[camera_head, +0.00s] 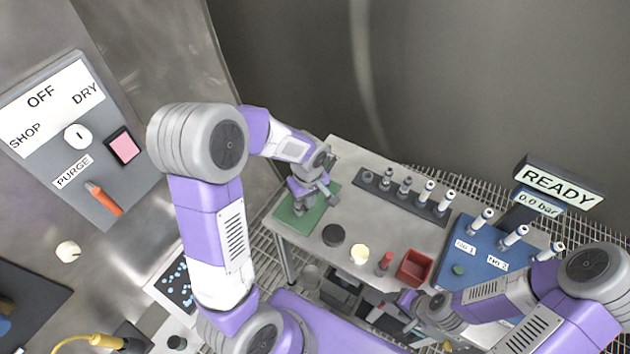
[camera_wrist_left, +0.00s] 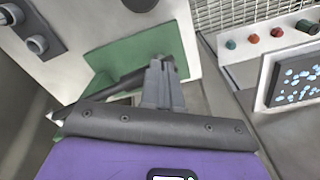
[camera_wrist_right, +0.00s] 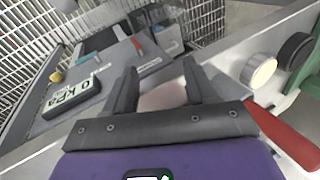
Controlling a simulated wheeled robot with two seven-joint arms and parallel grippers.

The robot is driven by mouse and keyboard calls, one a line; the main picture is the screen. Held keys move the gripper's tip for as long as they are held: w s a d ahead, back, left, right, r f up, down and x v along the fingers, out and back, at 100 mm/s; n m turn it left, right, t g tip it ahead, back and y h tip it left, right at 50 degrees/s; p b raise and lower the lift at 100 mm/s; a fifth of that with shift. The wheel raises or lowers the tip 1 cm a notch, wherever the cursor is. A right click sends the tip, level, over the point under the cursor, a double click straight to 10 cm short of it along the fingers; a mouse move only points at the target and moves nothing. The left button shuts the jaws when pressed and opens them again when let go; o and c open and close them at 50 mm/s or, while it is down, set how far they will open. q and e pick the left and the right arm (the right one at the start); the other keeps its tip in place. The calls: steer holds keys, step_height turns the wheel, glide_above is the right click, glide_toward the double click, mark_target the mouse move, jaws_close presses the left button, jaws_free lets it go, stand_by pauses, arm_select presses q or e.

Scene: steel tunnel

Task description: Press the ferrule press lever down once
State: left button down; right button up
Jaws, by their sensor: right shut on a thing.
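The ferrule press stands on a green base plate (camera_head: 291,228) at the left end of the table, largely hidden by my left gripper (camera_head: 312,190). In the left wrist view the green plate (camera_wrist_left: 118,58) lies behind the fingers. A dark bar (camera_wrist_left: 98,92), apparently the press lever, runs slanting beside the shut fingers of my left gripper (camera_wrist_left: 162,68). I cannot tell whether they touch it. My right gripper (camera_wrist_right: 160,80) is at the table's front edge, its fingers apart around a pale thing (camera_wrist_right: 163,96) I cannot name.
A red bin (camera_head: 414,268), a red-topped piece (camera_head: 384,263), a cream disc (camera_head: 359,254) and a black disc (camera_head: 333,235) line the front edge. A dark rack (camera_head: 400,196) stands behind. A blue mat (camera_head: 470,262) and READY sign (camera_head: 560,185) are at the right.

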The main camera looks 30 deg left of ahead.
arm_select(q)
steer(key=shift+r+p, duration=0.7)
steer(key=shift+p, duration=0.1)
steer(key=r+p, duration=0.1)
steer(key=w+r+p, duration=0.1)
steer(key=r+p, duration=0.1)
steer(key=r, duration=0.1)
steer(key=shift+w+a+p, duration=0.3)
steer(key=shift+w+p, duration=0.05)
steer(key=shift+w+a+r+p, duration=0.1)
steer(key=shift+w+r+p, duration=0.15)
steer(key=shift+r+p, duration=0.4)
step_height(320, 180, up, 3)
steer(key=shift+r+p, duration=0.1)
steer(key=shift+p, duration=1.05)
arm_select(e)
steer(key=shift+g, duration=0.4)
steer(key=r, duration=0.1)
steer(key=a+r, duration=0.1)
steer(key=w+r, duration=0.1)
steer(key=r, duration=0.1)
steer(key=shift+w+a, duration=0.1)
steer(key=shift+a, duration=0.05)
arm_select(q)
steer(key=shift+s, duration=0.1)
